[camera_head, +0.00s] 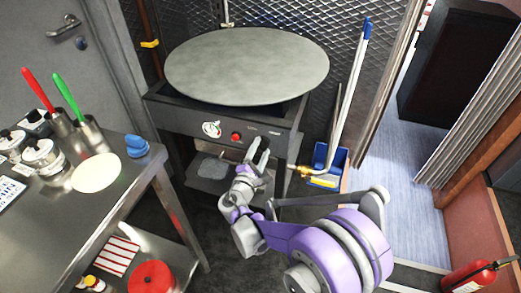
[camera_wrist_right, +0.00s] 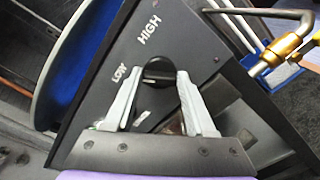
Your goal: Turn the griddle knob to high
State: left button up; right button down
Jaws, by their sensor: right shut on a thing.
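The griddle (camera_head: 247,66) is a large grey round plate on a dark stand. In the right wrist view, a round black knob (camera_wrist_right: 158,72) sits on a dark panel printed LOW and HIGH. LOW is to the knob's left and HIGH is above it. Which mark the knob points at is not clear. My right gripper (camera_head: 259,150) is at the right part of the griddle's front. In the wrist view its two pale fingers (camera_wrist_right: 161,76) are shut on the black knob, one on each side. The gripper hides this knob in the head view. My left gripper is not in view.
A white knob (camera_head: 211,129) and a red button (camera_head: 236,137) are on the griddle front. A brass valve (camera_head: 304,171) is right of my gripper, before a blue bin (camera_head: 329,160). A steel table (camera_head: 130,170) with pots stands left. A fire extinguisher (camera_head: 474,275) is at lower right.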

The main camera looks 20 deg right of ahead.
jog(key=m+p, duration=0.1)
jog(key=m, duration=0.6)
jog(key=shift+f, duration=0.15)
jog(key=m+p, duration=0.1)
jog(key=m, duration=0.5)
jog(key=shift+f, duration=0.15)
jog(key=shift+m, duration=0.4)
jog(key=shift+c, duration=1.2)
grip_release()
jog(key=shift+s+a, duration=0.1)
jog(key=p+v, duration=0.1)
jog(key=v, duration=0.9)
jog(key=shift+s+a, duration=0.2)
jog(key=shift+s, duration=0.05)
